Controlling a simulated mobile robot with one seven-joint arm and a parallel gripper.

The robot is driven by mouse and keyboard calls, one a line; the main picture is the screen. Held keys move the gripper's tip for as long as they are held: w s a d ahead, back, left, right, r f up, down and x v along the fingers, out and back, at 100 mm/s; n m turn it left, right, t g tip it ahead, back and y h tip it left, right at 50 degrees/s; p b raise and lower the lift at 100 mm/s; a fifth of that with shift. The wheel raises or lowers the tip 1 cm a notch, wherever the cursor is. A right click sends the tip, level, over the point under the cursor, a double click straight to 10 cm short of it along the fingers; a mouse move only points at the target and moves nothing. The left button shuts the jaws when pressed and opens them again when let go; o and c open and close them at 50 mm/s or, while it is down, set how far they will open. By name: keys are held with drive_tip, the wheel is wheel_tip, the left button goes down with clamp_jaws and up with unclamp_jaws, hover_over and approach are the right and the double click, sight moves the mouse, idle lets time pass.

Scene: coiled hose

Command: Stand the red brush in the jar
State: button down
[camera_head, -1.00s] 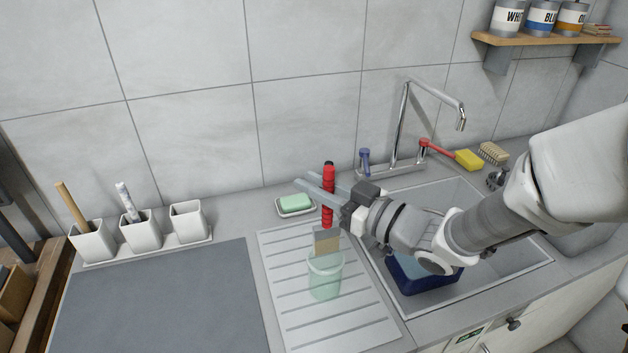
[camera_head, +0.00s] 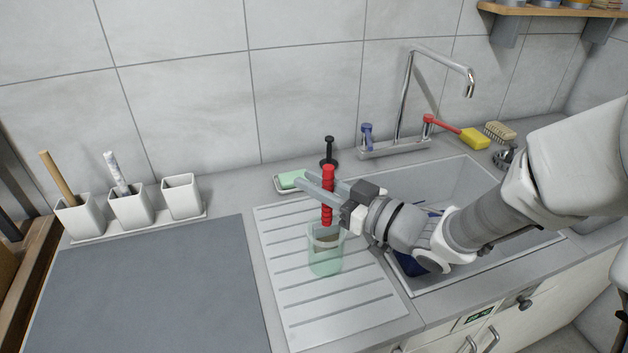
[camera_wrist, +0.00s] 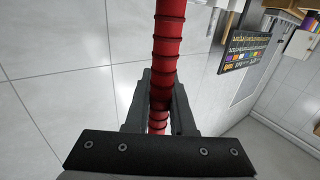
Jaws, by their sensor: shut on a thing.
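The red brush (camera_head: 328,190) is upright in my gripper (camera_head: 322,197), which is shut on its ribbed red handle. In the wrist view the red handle (camera_wrist: 167,50) runs up between my gripper's jaws (camera_wrist: 160,108). The clear greenish jar (camera_head: 325,262) stands on the ribbed drainboard, directly below my gripper. The brush's lower end shows through the jar's wall, in its upper part. Whether it touches the jar's bottom I cannot tell.
A soap dish (camera_head: 291,182) with green soap sits behind the drainboard (camera_head: 292,318). A black-handled tool (camera_head: 329,150) stands behind the brush. White cups (camera_head: 130,208) stand at left.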

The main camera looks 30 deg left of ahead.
drive_tip(key=shift+f, duration=0.15)
drive_tip(key=c, duration=0.7)
unclamp_jaws()
drive_tip(key=s+d, duration=0.1)
drive_tip(key=d, duration=0.4)
drive_tip(key=s+d, duration=0.1)
drive_tip(key=d, duration=0.5)
drive_tip(key=s+d, duration=0.1)
drive_tip(key=d, duration=0.5)
drive_tip(key=shift+s+p, duration=0.2)
drive_tip(key=shift+p, duration=0.1)
